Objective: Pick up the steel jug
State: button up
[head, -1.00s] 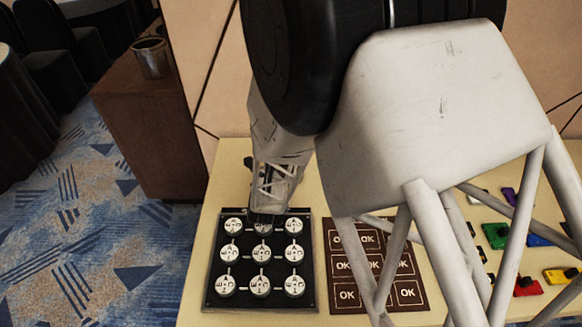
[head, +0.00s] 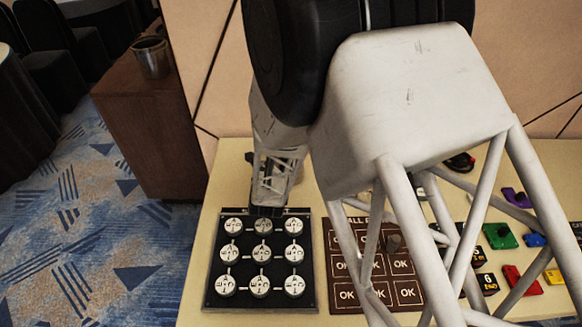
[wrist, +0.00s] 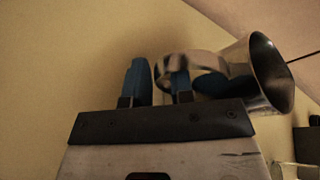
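The steel jug (wrist: 268,75) shows in the wrist view, at the upper right, with its round mouth facing right in the picture. Its curved handle (wrist: 205,62) reaches left toward my gripper (wrist: 160,84). The two blue fingers stand apart. The handle's outer bend shows at the gap between them, and the right finger overlaps the handle loop. I see no clear squeeze on the handle. In the head view my arm comes down behind the black button panel (head: 264,303), and I cannot make out the jug or the fingertips there.
The black panel of white round buttons and a brown OK board (head: 337,290) lie on the pale table (head: 228,180). Several coloured pieces (head: 500,236) lie to the right, partly behind my arm. A metal bucket (head: 152,58) stands on a brown cabinet (head: 150,125) at the left.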

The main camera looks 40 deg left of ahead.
grip_shut()
jog(key=shift+r, duration=0.4)
jog(key=shift+r, duration=4.55)
jog(key=shift+r, duration=0.25)
